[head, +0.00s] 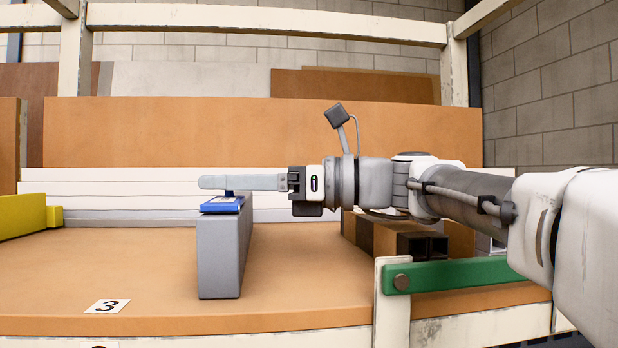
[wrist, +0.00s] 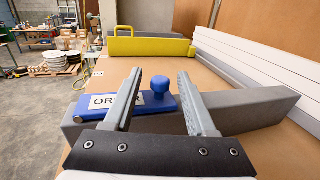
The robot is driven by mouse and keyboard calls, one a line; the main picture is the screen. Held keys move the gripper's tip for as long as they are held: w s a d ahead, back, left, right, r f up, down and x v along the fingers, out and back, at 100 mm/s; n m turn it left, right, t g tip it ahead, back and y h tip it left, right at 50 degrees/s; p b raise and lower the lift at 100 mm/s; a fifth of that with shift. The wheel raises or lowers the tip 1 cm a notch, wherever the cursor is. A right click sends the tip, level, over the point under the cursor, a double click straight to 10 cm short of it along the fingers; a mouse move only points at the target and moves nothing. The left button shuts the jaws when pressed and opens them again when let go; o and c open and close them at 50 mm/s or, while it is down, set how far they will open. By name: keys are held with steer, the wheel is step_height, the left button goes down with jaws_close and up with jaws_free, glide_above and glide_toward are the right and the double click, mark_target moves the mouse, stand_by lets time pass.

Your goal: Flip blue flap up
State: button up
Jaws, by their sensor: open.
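The blue flap (head: 222,204) lies flat on top of a grey block (head: 222,255) on the bench. In the wrist view the flap (wrist: 100,108) carries a white label, partly hidden by a finger, and a round blue knob (wrist: 160,84) at its right end. My gripper (head: 207,182) reaches in from the right, its fingers level just above the flap. In the wrist view my gripper (wrist: 158,74) is open, with the knob between the two fingers and nothing visibly gripped. Whether a finger touches the knob is unclear.
A yellow block (head: 22,216) stands at the left of the bench. White boards (head: 110,188) are stacked along the back. The wooden top between block and yellow piece is clear.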

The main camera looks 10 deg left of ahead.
steer(key=shift+a, duration=0.2)
steer(key=shift+c, duration=0.3)
jaws_close()
stand_by(1.1)
